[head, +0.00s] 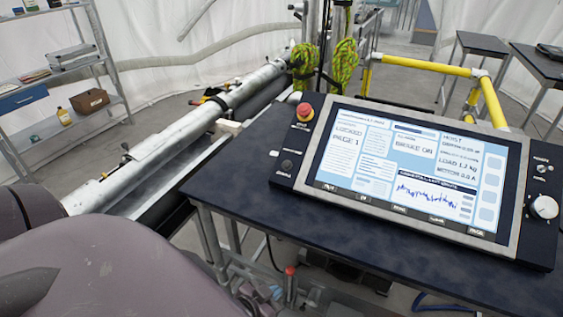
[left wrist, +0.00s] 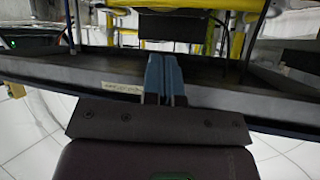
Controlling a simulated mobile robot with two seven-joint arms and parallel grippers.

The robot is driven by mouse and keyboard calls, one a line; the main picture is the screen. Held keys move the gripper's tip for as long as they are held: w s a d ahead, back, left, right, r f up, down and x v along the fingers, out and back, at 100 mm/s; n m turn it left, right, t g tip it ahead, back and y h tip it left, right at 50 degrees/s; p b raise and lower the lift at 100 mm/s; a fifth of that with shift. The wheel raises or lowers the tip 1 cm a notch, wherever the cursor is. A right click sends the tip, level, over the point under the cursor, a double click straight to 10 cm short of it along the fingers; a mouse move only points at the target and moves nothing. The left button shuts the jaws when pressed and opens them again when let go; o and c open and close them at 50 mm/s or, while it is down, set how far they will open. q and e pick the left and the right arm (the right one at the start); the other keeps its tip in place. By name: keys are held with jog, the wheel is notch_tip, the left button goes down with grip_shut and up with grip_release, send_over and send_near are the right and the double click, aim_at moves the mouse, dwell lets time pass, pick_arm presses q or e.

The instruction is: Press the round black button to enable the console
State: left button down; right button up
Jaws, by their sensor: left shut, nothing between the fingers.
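The console (head: 300,182) lies on the dark table, its screen (head: 400,172) lit with text reading LOCKED and a blue graph. A small round black button (head: 287,164) sits on the console's left strip, below a red mushroom button (head: 305,112). My left arm fills the lower left of the head view, to the left of the console; its fingertips do not show there. In the left wrist view my left gripper (left wrist: 165,78) has its blue fingers together and empty, in front of a dark flat edge. The black button cannot be made out there. My right gripper is not in view.
The dark table (head: 235,180) has bare surface left of the console. A white knob (head: 544,207) is at the console's right end. A long silver tube (head: 165,140) runs behind on the left. Yellow rails (head: 430,66) stand behind the table. A shelf (head: 70,75) stands far left.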

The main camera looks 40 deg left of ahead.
pick_arm(q)
jog(key=shift+d, duration=0.15)
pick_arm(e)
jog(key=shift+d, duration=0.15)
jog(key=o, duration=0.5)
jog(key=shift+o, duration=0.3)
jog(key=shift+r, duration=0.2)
pick_arm(q)
jog(key=s+a+r+m+g+y+p, duration=0.1)
jog(key=s+r+m+g+p, duration=0.15)
jog(key=r, duration=0.45)
jog(key=s+a+r+m+g+y+p, duration=0.1)
jog(key=r+g, duration=0.3)
jog(key=r, duration=0.2)
jog(key=w+a+r+m+t+y, duration=0.3)
jog(key=w+a+r+m, duration=0.3)
jog(key=w+m, duration=0.4)
jog(key=w+a+r+m+t+y, duration=0.3)
jog(key=w+r+m, duration=0.6)
jog(key=m, duration=0.9)
jog(key=shift+w+a+r+y, duration=0.15)
jog(key=shift+w+a+y, duration=0.3)
jog(key=shift+a+y, duration=1.05)
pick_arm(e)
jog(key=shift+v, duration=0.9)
